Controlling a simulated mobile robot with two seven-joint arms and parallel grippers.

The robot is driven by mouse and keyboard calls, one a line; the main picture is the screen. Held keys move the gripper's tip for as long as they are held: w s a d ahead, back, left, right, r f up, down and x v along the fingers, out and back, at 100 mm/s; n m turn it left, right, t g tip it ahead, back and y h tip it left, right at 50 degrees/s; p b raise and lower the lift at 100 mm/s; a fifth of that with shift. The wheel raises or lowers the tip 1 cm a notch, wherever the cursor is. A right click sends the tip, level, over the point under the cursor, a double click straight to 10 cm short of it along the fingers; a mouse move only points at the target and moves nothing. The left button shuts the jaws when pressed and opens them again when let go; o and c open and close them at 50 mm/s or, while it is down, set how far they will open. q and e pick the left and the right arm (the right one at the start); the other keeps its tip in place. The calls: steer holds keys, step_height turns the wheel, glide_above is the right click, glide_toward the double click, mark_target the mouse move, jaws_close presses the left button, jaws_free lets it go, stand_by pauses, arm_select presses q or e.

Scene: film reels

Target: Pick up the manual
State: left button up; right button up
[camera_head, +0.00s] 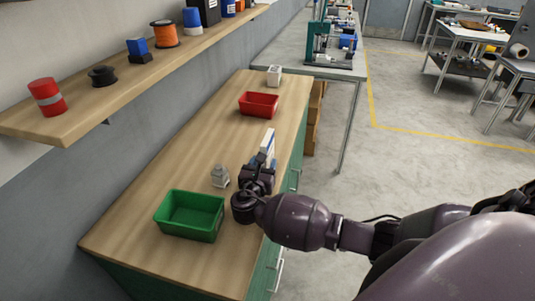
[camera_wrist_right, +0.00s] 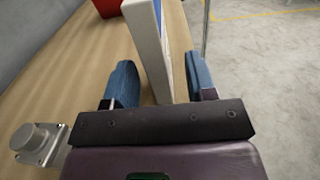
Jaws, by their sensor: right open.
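The manual (camera_head: 267,147) stands upright on the wooden workbench, a thin white and blue booklet near the bench's right edge. In the right wrist view the manual (camera_wrist_right: 151,45) runs away from me between the two fingers. My right gripper (camera_head: 263,164) reaches in from the right and is at the near end of the manual. Its blue fingers (camera_wrist_right: 163,82) are open on either side of the manual, with a gap visible on each side. My left gripper is in neither view.
A green bin (camera_head: 190,216) stands at the near left, and a grey metal part (camera_head: 220,176) sits between it and my gripper. A red bin (camera_head: 259,104) and a small white box (camera_head: 274,76) are farther back. A wall shelf (camera_head: 130,75) with spools overhangs the left.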

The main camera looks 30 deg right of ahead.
steer(key=shift+x, duration=1.75)
steer(key=shift+a+r, duration=0.15)
jaws_close()
